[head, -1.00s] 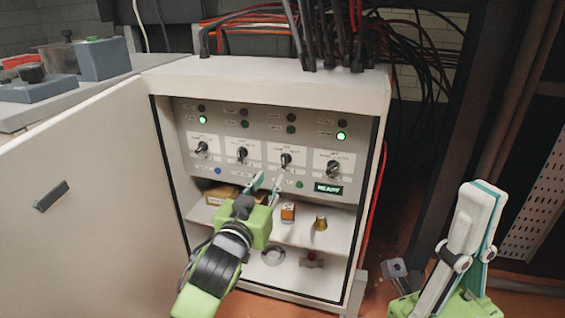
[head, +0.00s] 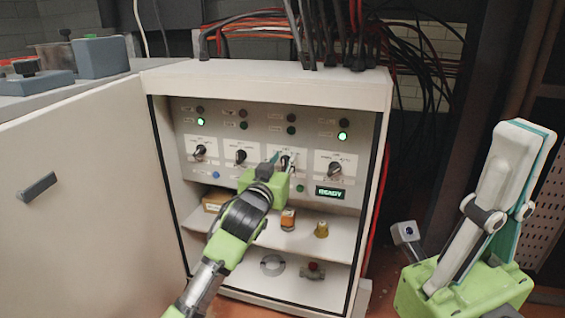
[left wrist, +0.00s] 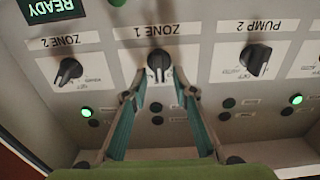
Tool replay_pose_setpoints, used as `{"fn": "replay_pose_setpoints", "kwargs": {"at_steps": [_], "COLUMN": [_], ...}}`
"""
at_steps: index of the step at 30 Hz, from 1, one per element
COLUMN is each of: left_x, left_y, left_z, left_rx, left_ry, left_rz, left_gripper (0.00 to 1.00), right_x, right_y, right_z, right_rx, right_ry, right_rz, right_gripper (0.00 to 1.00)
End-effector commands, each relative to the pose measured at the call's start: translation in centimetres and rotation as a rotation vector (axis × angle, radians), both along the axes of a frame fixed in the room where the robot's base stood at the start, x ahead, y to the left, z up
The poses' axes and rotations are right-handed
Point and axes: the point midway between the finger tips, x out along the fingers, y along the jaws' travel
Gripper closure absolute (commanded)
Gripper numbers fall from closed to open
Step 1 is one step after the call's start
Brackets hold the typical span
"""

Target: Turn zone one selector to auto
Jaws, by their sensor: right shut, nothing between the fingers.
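The zone one selector (left wrist: 158,64) is a dark knob on a white plate marked ZONE 1, shown upside down in the left wrist view. Its handle looks about vertical; the position lettering is too small to read. In the head view the selector (head: 287,163) is third from the left and partly covered by my gripper. My left gripper (left wrist: 159,80) is open, its fingertips on either side of the knob; contact cannot be told. It also shows in the head view (head: 284,154). My right gripper (head: 527,130) is shut and empty, pointing up at the right.
Neighbouring selectors are zone two (left wrist: 68,72) and pump two (left wrist: 254,58). The READY display (head: 330,192) is below the row. The open cabinet door (head: 75,190) stands left. Small parts, including a brass piece (head: 321,229), sit on the shelf (head: 345,232) below.

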Motion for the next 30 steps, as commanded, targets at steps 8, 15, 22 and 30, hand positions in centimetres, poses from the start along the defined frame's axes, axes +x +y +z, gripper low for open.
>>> {"fn": "replay_pose_setpoints", "kwargs": {"at_steps": [8, 15, 22, 30], "left_x": [0.0, 0.0, -0.1, -0.2], "left_y": [0.0, 0.0, -0.2, -0.6], "left_z": [0.0, 0.1, 0.4, 0.3], "left_rx": [0.000, 0.022, 0.124, 0.338], "left_ry": [0.000, -0.005, -0.028, -0.084], "left_rz": [0.000, 0.000, 0.001, -0.001], "left_gripper": [1.00, 1.00, 1.00, 1.00], "right_x": [0.0, -0.2, 1.0, 0.9], "right_y": [0.0, 0.0, -0.2, -0.6], "right_z": [0.0, 0.6, -0.8, -2.3], "right_rx": [0.000, 0.002, 0.006, 0.016], "right_ry": [-0.001, -0.006, 0.091, 0.210], "right_rz": [0.000, 0.002, 0.004, 0.010], "right_gripper": [1.00, 1.00, 1.00, 1.00]}}
